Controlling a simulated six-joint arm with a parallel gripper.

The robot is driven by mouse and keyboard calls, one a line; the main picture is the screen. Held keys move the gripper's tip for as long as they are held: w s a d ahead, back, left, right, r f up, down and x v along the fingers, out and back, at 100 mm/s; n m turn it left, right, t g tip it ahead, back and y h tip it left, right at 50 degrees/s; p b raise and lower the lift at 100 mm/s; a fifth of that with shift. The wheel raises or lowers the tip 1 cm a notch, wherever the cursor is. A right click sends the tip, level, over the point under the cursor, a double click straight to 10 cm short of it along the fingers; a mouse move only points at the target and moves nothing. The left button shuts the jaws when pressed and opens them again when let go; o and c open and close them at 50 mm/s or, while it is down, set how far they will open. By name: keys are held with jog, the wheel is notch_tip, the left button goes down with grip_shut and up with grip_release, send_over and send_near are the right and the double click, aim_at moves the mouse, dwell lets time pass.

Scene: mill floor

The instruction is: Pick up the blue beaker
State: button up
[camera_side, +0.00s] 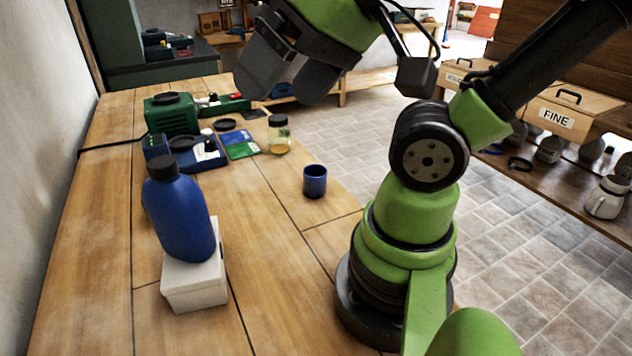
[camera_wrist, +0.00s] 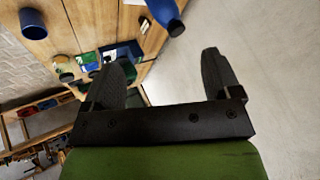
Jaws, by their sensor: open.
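The blue beaker (camera_side: 315,181) is a small dark blue open cup. It stands upright on the wooden bench near its right edge in the side view. The wrist view shows it at the top left (camera_wrist: 33,24). My gripper (camera_side: 272,92) is raised high over the far part of the bench, well above and apart from the beaker. In the wrist view my gripper (camera_wrist: 167,62) has its two dark fingers spread wide with nothing between them. The beaker lies off to the left of both fingers there.
A green case (camera_side: 172,114) is farther back. The bench around the beaker is clear.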

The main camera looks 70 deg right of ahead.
jog(key=n+g+h, duration=0.2)
jog(key=n+g, duration=0.5)
jog(key=n, duration=0.2)
send_over(315, 179)
jog(key=d, duration=0.2)
notch_tip(315, 179, down, 20)
jog(key=f, duration=0.4)
jog(key=shift+d+f, duration=0.1)
jog(key=shift+d, duration=0.2)
jog(key=shift+w+a+f, duration=0.1)
jog(key=shift+w+f, duration=0.1)
jog(key=shift+f, duration=1.35)
jog(key=shift+w+f, duration=0.15)
jog(key=shift+f, duration=1.35)
jog(key=c, duration=1.1)
